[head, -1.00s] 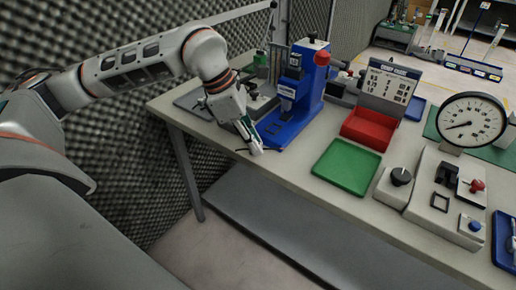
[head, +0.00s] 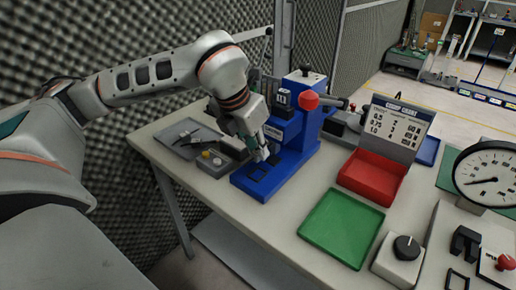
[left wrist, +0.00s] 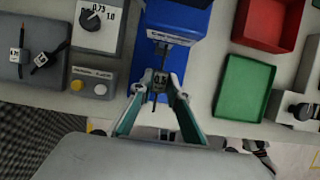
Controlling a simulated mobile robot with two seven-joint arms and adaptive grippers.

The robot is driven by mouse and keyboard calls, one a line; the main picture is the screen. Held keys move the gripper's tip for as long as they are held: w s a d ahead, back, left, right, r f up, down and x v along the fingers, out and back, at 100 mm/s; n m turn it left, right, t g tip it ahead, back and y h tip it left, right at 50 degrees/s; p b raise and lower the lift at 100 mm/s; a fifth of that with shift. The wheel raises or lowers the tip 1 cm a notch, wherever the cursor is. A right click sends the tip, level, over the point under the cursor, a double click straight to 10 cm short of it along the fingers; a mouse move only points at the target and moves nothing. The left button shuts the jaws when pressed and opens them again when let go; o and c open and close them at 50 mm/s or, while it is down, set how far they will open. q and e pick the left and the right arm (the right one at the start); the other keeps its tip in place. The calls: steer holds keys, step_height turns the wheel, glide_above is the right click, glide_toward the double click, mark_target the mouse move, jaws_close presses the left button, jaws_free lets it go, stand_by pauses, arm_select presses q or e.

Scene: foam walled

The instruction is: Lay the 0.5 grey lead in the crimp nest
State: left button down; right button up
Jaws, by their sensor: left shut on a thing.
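My left gripper (head: 266,153) is over the front of the blue crimp press (head: 290,138). A thin dark end of the lead hangs towards the camera, between the fingers. The gap between lead and nest is unclear, and the fingers partly cover the nest. The press also shows in the left wrist view (left wrist: 180,22). My right gripper is out of view.
A grey tray (left wrist: 30,72) with other tagged leads lies left of the press, beside a small button box (left wrist: 84,84) and a selector dial box (left wrist: 97,38). A green tray (head: 340,228) and a red bin (head: 370,177) stand to the right. The foam wall is behind.

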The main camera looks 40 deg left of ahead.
mark_target(254, 156)
arm_select(q)
steer(key=shift+s+r, duration=0.1)
steer(key=shift+s, duration=0.05)
steer(key=shift+f+b, duration=0.5)
steer(key=shift+f, duration=0.6)
steer(key=shift+f+b, duration=0.55)
steer(key=shift+f, duration=0.55)
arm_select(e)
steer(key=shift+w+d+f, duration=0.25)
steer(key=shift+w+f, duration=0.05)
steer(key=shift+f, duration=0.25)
arm_select(q)
steer(key=shift+f, duration=0.6)
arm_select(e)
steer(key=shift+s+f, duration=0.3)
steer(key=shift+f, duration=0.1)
arm_select(q)
steer(key=c, duration=1.8)
jaws_free()
steer(key=shift+c, duration=0.2)
steer(key=shift+r, duration=0.1)
